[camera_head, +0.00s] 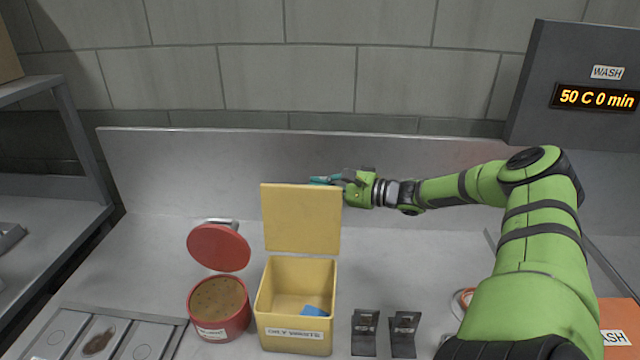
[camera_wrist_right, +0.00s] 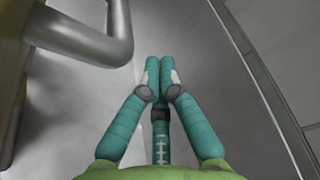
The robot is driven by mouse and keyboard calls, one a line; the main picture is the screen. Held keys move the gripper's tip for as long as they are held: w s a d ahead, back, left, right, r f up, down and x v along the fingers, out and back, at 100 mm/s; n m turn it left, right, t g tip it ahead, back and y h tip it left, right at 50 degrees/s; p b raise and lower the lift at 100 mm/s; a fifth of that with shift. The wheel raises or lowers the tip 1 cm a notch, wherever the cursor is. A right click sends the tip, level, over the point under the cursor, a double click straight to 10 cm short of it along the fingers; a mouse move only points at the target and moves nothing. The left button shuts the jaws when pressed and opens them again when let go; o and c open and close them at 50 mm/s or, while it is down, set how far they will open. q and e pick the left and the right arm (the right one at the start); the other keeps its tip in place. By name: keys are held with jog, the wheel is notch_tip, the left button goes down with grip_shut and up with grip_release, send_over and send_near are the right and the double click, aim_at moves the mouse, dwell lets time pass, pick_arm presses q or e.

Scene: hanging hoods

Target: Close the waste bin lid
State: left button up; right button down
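The yellow waste bin (camera_head: 295,335), with a label that seems to read "ONLY WASTE", stands on the metal counter with a blue item inside. Its yellow lid (camera_head: 301,218) is open, standing upright at the bin's back edge. My right gripper (camera_head: 322,180) is behind the lid near its top right corner, and the lid partly hides it. In the right wrist view the teal fingers (camera_wrist_right: 159,68) are shut together with nothing between them. A yellowish surface, likely the lid, shows at the left edge there. I cannot tell whether the gripper touches the lid. My left gripper is not in view.
A red tub (camera_head: 219,308) with its round red lid (camera_head: 218,248) raised stands left of the bin. A metal pipe (camera_wrist_right: 108,38) is behind it. Two black holders (camera_head: 364,332) stand right of the bin. A grey wash unit (camera_head: 580,90) is at the right.

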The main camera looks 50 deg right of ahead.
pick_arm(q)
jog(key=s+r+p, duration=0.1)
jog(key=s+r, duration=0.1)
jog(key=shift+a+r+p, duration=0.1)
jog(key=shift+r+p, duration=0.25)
pick_arm(e)
jog(key=shift+s+a+r, duration=0.35)
jog(key=shift+s+a, duration=0.4)
jog(key=shift+a, duration=0.05)
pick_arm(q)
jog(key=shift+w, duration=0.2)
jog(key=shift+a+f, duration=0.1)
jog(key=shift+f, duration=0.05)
